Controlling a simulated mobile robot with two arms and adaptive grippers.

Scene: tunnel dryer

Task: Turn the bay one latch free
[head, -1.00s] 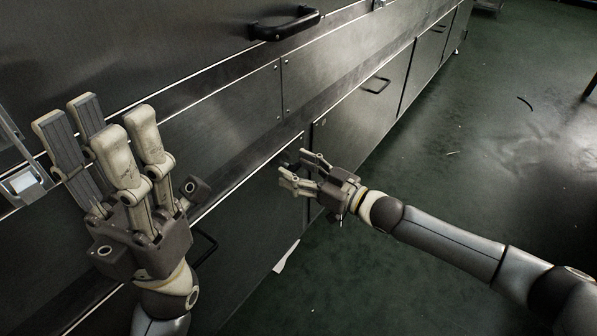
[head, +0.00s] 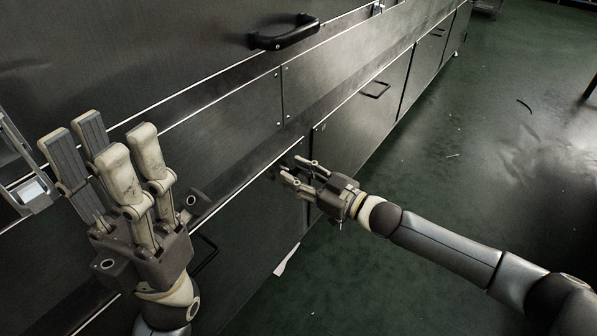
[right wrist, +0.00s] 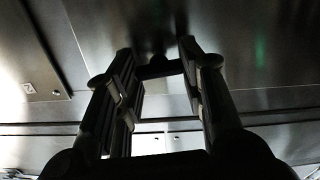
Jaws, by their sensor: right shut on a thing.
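My right gripper (head: 286,170) is at the steel front of the dryer, by the upper edge of a lower panel. Its fingers are shut on a small dark latch (head: 272,170), mostly hidden by the fingers in the head view. In the right wrist view the latch (right wrist: 158,69) is a dark bar crossing between the fingertips of the right gripper (right wrist: 168,73). I cannot read its turn angle clearly. My left gripper (head: 102,142) is open and empty, fingers pointing up, in front of the panels at the left.
A black bar handle (head: 285,36) sticks out from the upper panel. Lower panels carry thin handles, one at the right (head: 376,90) and one beside my left gripper (head: 207,254). A white scrap (head: 286,260) lies by the base. The green floor (head: 450,190) is largely clear.

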